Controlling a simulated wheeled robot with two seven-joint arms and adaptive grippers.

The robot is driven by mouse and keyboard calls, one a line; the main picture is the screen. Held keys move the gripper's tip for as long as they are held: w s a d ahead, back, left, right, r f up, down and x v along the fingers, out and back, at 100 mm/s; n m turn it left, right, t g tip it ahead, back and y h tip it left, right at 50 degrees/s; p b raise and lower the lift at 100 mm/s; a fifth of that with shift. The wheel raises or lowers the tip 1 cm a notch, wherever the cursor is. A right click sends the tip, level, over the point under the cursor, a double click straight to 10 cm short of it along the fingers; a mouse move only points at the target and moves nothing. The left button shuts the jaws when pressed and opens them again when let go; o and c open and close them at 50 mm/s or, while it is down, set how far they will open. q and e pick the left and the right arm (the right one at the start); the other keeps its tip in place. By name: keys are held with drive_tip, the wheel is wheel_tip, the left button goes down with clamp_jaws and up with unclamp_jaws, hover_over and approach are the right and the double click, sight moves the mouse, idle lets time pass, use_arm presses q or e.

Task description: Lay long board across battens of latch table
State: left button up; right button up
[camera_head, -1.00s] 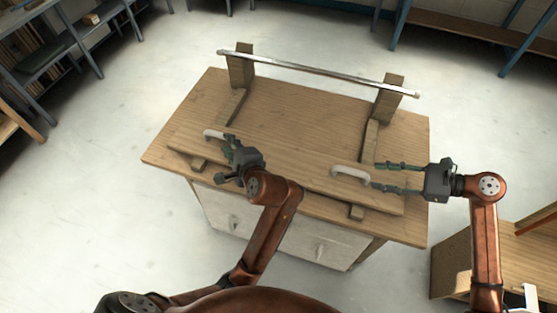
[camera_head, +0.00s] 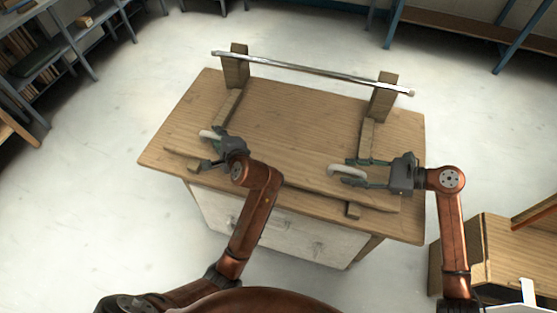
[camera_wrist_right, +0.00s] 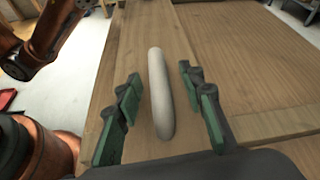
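The long board (camera_head: 305,179) lies along the near side of the latch table (camera_head: 290,115), over the near ends of two battens (camera_head: 229,104) (camera_head: 366,137). It carries a left white handle (camera_head: 207,134) and a right white handle (camera_head: 342,171). My left gripper (camera_head: 218,148) is open at the left handle; its arm hides part of the board, and I cannot tell whether it touches. My right gripper (camera_head: 362,172) is open at the right handle. In the right wrist view, this handle (camera_wrist_right: 160,95) stands between the spread green fingers, with gaps on both sides.
Two wooden posts (camera_head: 236,70) (camera_head: 382,98) hold a metal bar (camera_head: 315,72) across the far side of the table. The tabletop between the battens is clear. A wooden stand (camera_head: 490,255) is at the lower right, and shelving (camera_head: 60,60) is at the upper left.

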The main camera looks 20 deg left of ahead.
use_arm(q)
drive_tip(key=shift+c, duration=0.3)
use_arm(e)
drive_tip(key=shift+c, duration=0.3)
use_arm(q)
clamp_jaws()
use_arm(e)
drive_tip(key=c, duration=0.6)
clamp_jaws()
